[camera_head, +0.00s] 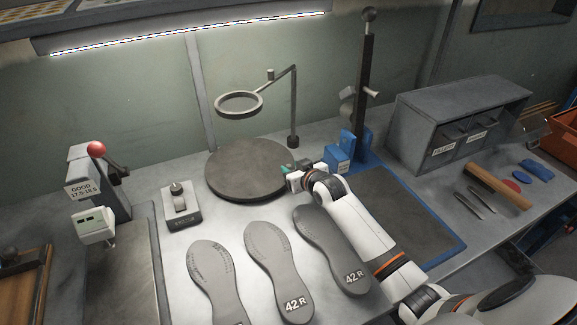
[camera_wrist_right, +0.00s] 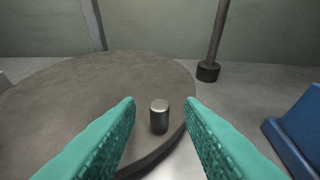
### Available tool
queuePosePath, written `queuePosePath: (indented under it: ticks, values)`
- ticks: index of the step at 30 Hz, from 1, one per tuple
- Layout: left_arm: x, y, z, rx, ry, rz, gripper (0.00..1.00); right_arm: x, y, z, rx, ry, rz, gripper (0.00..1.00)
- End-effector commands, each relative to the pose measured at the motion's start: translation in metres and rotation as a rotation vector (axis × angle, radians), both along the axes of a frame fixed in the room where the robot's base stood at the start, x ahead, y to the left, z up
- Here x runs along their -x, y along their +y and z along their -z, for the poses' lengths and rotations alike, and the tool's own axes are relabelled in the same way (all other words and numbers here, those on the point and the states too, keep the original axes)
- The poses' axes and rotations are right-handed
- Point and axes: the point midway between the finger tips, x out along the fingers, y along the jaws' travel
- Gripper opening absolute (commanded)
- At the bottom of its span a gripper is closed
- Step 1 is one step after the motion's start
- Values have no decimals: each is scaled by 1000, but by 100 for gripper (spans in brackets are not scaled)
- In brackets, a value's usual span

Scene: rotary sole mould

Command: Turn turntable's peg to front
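The turntable (camera_head: 245,168) is a dark grey round disc on the bench, left of my right gripper (camera_head: 287,171). In the right wrist view the turntable (camera_wrist_right: 80,100) fills the left and middle. Its peg (camera_wrist_right: 159,117), a short upright metal cylinder, stands near the rim. The teal fingers of my right gripper (camera_wrist_right: 160,104) are open, one on each side of the peg, with a visible gap to both. I cannot make out the peg in the head view, where the gripper covers that part of the rim. My left gripper is not in view.
A ring on a bent post (camera_head: 293,140) stands behind the turntable. A blue-based stand (camera_head: 365,145) is to the right. Grey soles (camera_head: 275,265) marked 42 R lie in front. A small block device (camera_head: 181,208) and a gauge with a red ball (camera_head: 97,149) stand left.

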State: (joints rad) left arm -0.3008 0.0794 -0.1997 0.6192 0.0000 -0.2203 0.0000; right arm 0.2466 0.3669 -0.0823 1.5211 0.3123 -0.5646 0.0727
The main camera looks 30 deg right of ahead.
Motion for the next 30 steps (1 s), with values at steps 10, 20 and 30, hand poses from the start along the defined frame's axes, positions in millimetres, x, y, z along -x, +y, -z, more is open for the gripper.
queuePosePath:
  ticks: [10, 20, 30]
  values:
    - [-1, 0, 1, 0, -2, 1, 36, -26, 1, 11, -1, 1, -1, 34]
    - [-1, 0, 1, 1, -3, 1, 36, -27, 1, 12, -1, 0, -1, 23]
    - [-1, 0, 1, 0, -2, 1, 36, -27, 1, 11, -1, 0, -1, 0]
